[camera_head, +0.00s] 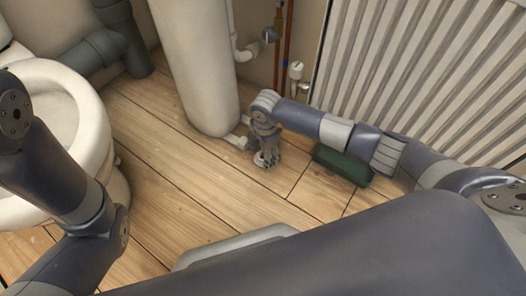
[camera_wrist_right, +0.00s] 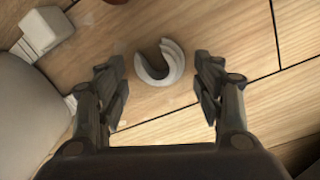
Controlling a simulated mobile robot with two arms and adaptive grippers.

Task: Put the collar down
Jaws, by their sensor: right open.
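A white, C-shaped collar (camera_wrist_right: 160,64) lies on the wooden floor in the right wrist view, its opening toward the upper left. It also shows small in the head view (camera_head: 261,158), partly covered by my gripper. My right gripper (camera_wrist_right: 160,90) is open, with one finger on each side of the collar and a gap to it on both sides. In the head view my right gripper (camera_head: 266,160) points down close to the floor. My left arm comes in at the left, but its gripper is out of view.
A white cylindrical pedestal (camera_head: 196,65) stands just behind the gripper, with a white pipe fitting (camera_head: 238,141) at its foot. A dark green box (camera_head: 342,164) lies right of the gripper, before the ribbed radiator (camera_head: 420,75). A toilet (camera_head: 60,115) is at the left.

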